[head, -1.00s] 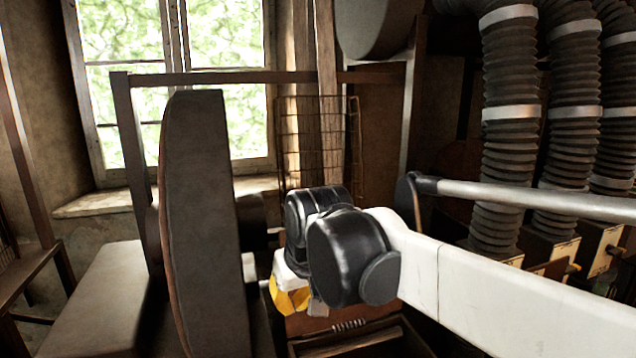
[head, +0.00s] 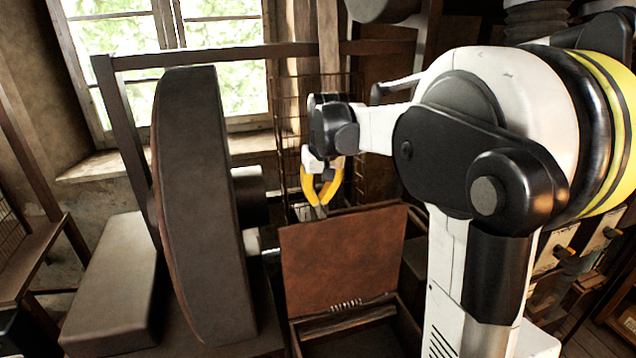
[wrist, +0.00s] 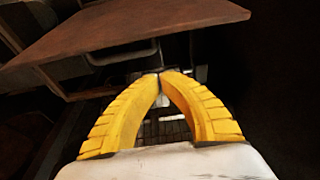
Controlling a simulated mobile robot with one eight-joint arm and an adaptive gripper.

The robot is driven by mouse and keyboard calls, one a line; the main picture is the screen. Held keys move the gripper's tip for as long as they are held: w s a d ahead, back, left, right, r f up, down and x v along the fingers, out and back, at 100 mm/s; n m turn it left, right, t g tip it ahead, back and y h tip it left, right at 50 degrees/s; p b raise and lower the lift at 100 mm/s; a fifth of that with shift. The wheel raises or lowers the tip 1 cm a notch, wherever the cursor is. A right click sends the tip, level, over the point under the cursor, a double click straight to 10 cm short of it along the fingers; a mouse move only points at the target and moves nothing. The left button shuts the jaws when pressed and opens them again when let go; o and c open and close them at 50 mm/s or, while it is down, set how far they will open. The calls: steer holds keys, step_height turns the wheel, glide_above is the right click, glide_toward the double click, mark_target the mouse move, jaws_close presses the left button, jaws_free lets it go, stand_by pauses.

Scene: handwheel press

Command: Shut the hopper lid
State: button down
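The hopper lid (head: 340,258) is a flat rust-brown panel. It stands open, tilted up from the hopper box (head: 345,327), with a coil spring (head: 346,303) at its lower edge. My gripper (head: 320,205) has yellow fingers pointing down, just above the lid's top edge in the head view. Its depth relative to the lid is hard to tell. In the wrist view the fingertips (wrist: 163,74) meet with nothing between them, and a brown panel that looks like the lid (wrist: 130,30) spans the top, apart from the fingers.
A large dark wheel (head: 203,200) stands close left of the lid. A wire mesh guard (head: 290,120) and a wooden post are behind my gripper. Ribbed hoses (head: 540,18) stand at the back right. My arm covers much of the right side.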

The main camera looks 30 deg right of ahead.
steer(key=s, duration=0.1)
steer(key=s+f+p, duration=0.1)
steer(key=s+a+f, duration=0.1)
steer(key=shift+s, duration=0.25)
steer(key=shift+w+d+f, duration=0.1)
steer(key=shift+w, duration=0.1)
steer(key=shift+s, duration=0.2)
